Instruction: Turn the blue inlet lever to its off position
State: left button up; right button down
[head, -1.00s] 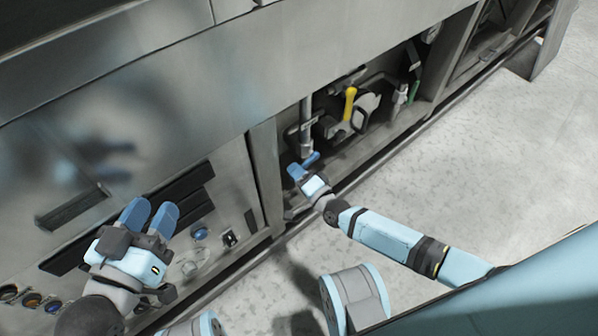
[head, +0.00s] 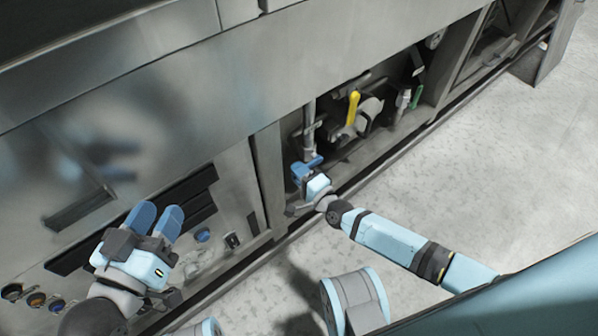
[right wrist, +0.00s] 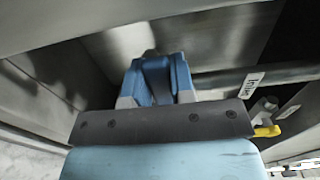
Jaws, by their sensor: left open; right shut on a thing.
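The blue inlet lever (head: 314,161) is at the lower end of a grey vertical pipe in the open bay of the machine, in the head view. My right gripper (head: 302,170) is at the lever and shut on it; its fingers hide much of the lever. In the right wrist view, my right gripper's blue fingers (right wrist: 156,72) stand close together with a darker blue piece between them. A white label reading "Inlet" (right wrist: 254,79) is on the pipe beside them. My left gripper (head: 155,218) is open and empty in front of the machine's left panel.
A yellow lever (head: 353,107) and a green lever (head: 417,97) are further right in the bay. The yellow one also shows in the right wrist view (right wrist: 267,131). Several round buttons (head: 36,299) are on the left panel. The floor (head: 480,160) at right is clear.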

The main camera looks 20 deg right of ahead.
jog(key=c, duration=1)
grip_release()
jog(key=shift+o, duration=0.2)
jog(key=shift+s, duration=0.1)
pick_arm(q)
jog(key=shift+s+r+n+t+p, duration=0.1)
jog(key=shift+r+n+t+p, duration=0.2)
jog(key=shift+r+p, duration=0.65)
jog(key=shift+s+r+n+t+p, duration=0.15)
jog(key=shift+r+t+p, duration=0.25)
jog(key=shift+r+p, duration=0.55)
pick_arm(e)
jog(key=v, duration=1.2)
pick_arm(q)
jog(key=shift+r, duration=0.1)
